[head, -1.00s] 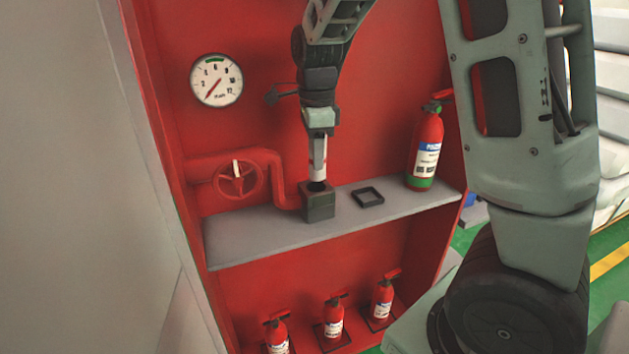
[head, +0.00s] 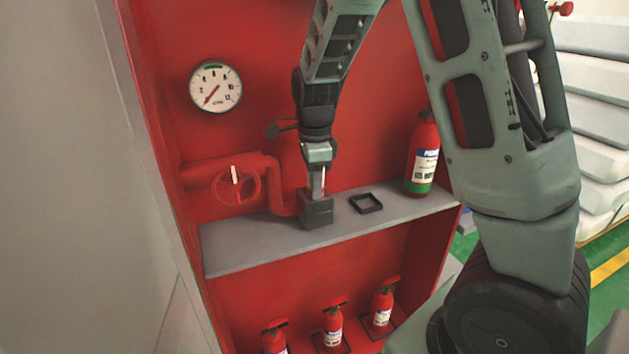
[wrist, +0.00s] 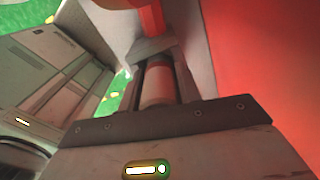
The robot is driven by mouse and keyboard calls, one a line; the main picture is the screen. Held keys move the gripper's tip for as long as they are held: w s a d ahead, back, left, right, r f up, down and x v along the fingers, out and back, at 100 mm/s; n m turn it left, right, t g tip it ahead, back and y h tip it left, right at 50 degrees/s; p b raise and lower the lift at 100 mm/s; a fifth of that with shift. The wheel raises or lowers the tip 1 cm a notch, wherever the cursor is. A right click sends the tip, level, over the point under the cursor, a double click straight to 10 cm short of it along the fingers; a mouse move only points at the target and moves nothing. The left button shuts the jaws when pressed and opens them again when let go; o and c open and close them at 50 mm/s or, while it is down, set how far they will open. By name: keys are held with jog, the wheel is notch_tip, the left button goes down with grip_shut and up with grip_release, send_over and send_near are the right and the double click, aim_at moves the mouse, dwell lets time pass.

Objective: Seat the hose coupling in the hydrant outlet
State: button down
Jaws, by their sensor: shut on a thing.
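My gripper (head: 317,192) points down over the dark green-grey hydrant outlet block (head: 316,213) on the grey shelf. It is shut on the hose coupling, a pale cylinder (head: 323,181) that shows as a thin strip beside the fingers. In the wrist view the coupling (wrist: 158,84) is white with a darker band and sits between the jaws. The fingertips are right at the top of the block. The coupling's lower end is hidden there, so I cannot tell how deep it sits in the outlet.
A black square frame (head: 352,206) lies on the shelf (head: 250,244) just right of the block. A red extinguisher (head: 424,150) stands at the shelf's right end. A red pipe with a valve wheel (head: 236,184) is on the left, below a gauge (head: 216,87). Several extinguishers stand below.

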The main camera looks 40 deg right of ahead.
jog(key=shift+s+f, duration=0.2)
jog(key=shift+f, duration=0.4)
jog(key=c, duration=1)
grip_release()
jog(key=shift+a+f, duration=0.1)
jog(key=shift+f, duration=0.05)
jog(key=shift+o, duration=0.2)
jog(key=r+p, duration=0.1)
jog(key=r, duration=0.8)
jog(key=shift+w+r, duration=0.1)
jog(key=shift+w, duration=0.1)
